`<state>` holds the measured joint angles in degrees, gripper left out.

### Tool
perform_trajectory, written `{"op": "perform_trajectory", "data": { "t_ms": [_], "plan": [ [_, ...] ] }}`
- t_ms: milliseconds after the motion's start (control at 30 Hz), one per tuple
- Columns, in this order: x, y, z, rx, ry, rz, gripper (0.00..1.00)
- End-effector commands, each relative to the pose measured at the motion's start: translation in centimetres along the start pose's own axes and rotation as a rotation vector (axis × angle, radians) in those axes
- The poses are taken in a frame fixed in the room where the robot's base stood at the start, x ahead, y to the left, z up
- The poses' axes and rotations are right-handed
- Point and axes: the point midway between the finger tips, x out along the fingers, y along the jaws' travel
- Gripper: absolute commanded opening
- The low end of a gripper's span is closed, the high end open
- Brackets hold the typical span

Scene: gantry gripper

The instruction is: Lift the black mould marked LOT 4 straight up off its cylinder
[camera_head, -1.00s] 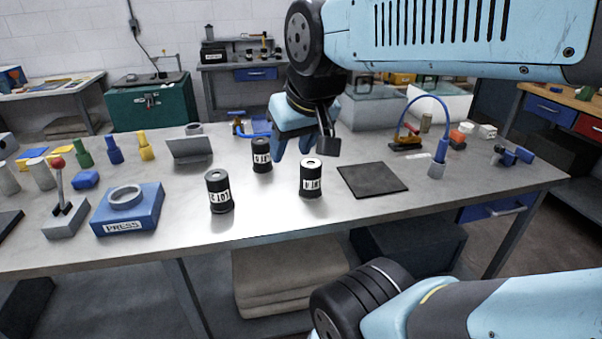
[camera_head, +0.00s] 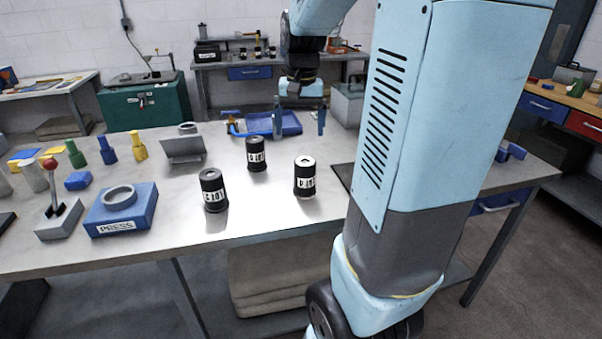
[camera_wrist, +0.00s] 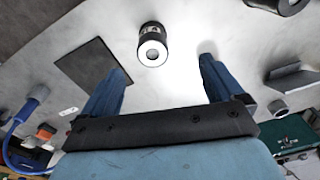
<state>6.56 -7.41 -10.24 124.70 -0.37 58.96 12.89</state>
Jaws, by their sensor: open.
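Three black cylindrical moulds with white labels stand upright on the grey bench: a left one (camera_head: 213,190), a middle one farther back (camera_head: 256,154) and a right one (camera_head: 305,177). The label numbers are too blurred to tell which is LOT 4. The right one has a pale top with a dark centre; it appears in the wrist view (camera_wrist: 152,45), ahead of the fingertips. My gripper (camera_head: 299,122) is open and empty, fingers pointing down, above the bench behind the right mould. Both fingers also show in the wrist view (camera_wrist: 165,72), touching nothing visible.
A black mat (camera_wrist: 95,73) lies beside the right mould. A blue PRESS block (camera_head: 121,210) with a ring and a red-knobbed lever (camera_head: 55,195) stand at the left. A blue tray (camera_head: 273,123) lies behind the gripper.

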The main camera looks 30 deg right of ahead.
Motion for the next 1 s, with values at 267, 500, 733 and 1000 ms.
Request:
{"op": "perform_trajectory", "data": {
  "t_ms": [267,500,733,1000],
  "plan": [
    [2.0,1.5,-2.7,0.076,-0.055,0.032,0.94],
    [5.0,1.7,-2.6,0.080,-0.061,0.035,0.94],
    [8.8,1.8,-2.4,0.081,-0.061,0.034,0.94],
    [10.7,1.9,-2.3,0.080,-0.058,0.034,0.94]
  ]
}}
